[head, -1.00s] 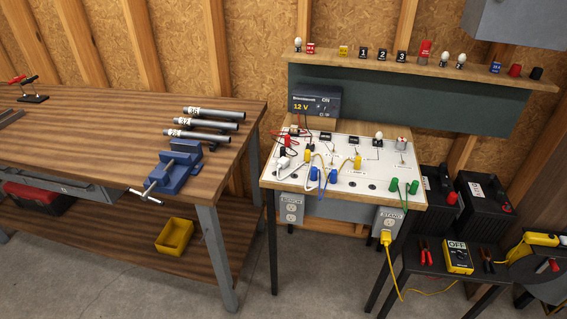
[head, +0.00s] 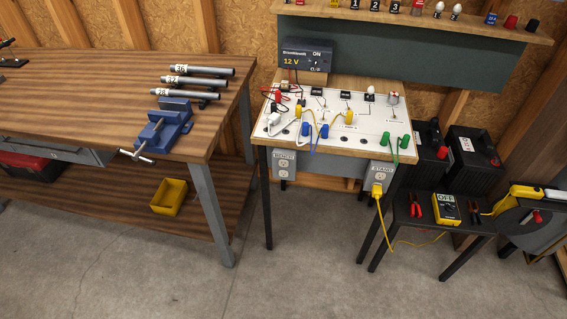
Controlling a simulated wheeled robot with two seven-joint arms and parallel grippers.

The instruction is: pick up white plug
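A white plug (head: 273,120) sits at the left side of the white circuit board (head: 365,142), on the small table in the middle of the picture. A white lead (head: 283,133) runs near it towards the blue plugs (head: 315,130). A yellow plug (head: 298,111) stands just right of the white plug, and a red one (head: 278,97) is behind it. At this size I cannot tell how the white plug is seated. Neither of my grippers is in view.
A wooden workbench (head: 90,95) with a blue vise (head: 162,130) stands left of the board table. A power supply (head: 307,58) stands behind the board. A low black table (head: 415,238) with a yellow meter (head: 447,208) is at right. The concrete floor in front is clear.

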